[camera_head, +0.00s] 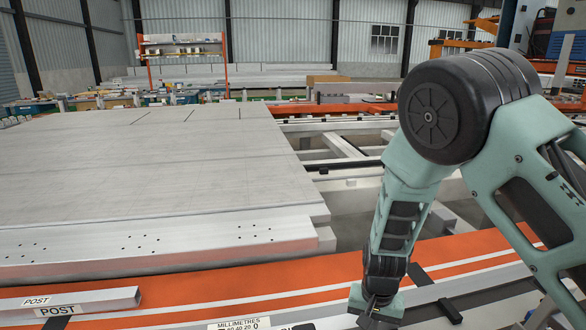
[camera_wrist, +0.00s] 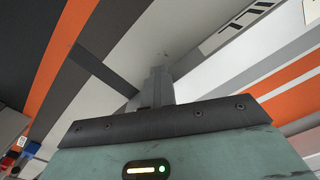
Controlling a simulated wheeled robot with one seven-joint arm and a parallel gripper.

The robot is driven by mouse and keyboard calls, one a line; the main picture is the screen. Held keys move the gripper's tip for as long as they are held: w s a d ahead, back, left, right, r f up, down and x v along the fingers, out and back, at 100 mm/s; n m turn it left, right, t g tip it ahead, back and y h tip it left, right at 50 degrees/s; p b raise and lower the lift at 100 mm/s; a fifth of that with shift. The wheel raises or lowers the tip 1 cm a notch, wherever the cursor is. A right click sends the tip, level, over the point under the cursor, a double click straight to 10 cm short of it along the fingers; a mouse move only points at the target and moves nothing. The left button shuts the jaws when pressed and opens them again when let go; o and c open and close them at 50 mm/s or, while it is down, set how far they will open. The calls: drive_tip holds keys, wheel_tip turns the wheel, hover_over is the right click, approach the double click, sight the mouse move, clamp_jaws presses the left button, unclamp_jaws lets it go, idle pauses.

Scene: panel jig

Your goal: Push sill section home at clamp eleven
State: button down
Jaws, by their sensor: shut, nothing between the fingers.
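My gripper (camera_head: 376,312) hangs at the bottom of the head view, right of centre, over the jig's front edge. In the wrist view its fingers (camera_wrist: 158,78) are together with nothing between them. They point at a pale grey surface; I cannot tell whether they touch it. No part is marked as the sill section. A long silver profile with small holes (camera_head: 150,246) runs along the panel's front edge. Dark clamp-like parts (camera_head: 420,275) lie right of my gripper. A dark bar (camera_wrist: 103,70) crosses the grey surface in the wrist view. No clamp number is readable.
The large grey panel (camera_head: 130,165) fills the left. An orange band with a white line (camera_head: 200,290) runs along the front. A bar labelled POST (camera_head: 90,300) lies at lower left, and a millimetre scale (camera_head: 238,324) is at the bottom. Open frame bays lie right of the panel.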

drive_tip(key=shift+w+d, duration=0.1)
drive_tip(key=shift+w, duration=0.05)
drive_tip(key=shift+s+d, duration=0.1)
drive_tip(key=shift+s, duration=0.85)
wheel_tip(320, 180, up, 8)
drive_tip(key=p, duration=0.7)
drive_tip(key=s+a+r+n+y, duration=0.25)
drive_tip(key=s+a+r, duration=0.25)
drive_tip(key=r, duration=0.3)
drive_tip(key=s+d+r+n+h+b, duration=0.1)
drive_tip(key=s+r+n+h, duration=0.1)
drive_tip(key=s+r+n, duration=0.7)
drive_tip(key=s+r, duration=0.4)
drive_tip(key=s, duration=0.5)
drive_tip(key=shift+d+r, duration=0.15)
drive_tip(key=shift+r, duration=0.1)
